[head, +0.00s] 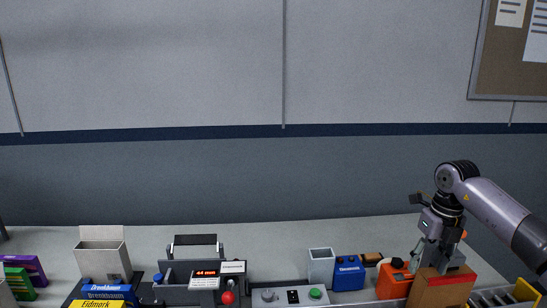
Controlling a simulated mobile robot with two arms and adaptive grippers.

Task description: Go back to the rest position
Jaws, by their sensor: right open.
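My right gripper (432,258) is at the right of the head view, its arm coming in from the right edge. It points down, open, just behind a brown box with a red stripe (441,287) and beside an orange item (396,279). The brown box hides part of its fingertips, and I cannot tell whether they touch anything. My left gripper is not in view.
On the grey table (280,236) stand a white open box (103,257), a machine with a red display (205,273), a button box (290,297), a grey open container (320,266) and a blue item (348,275). Coloured boxes (100,290) line the front left. The table's back is clear.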

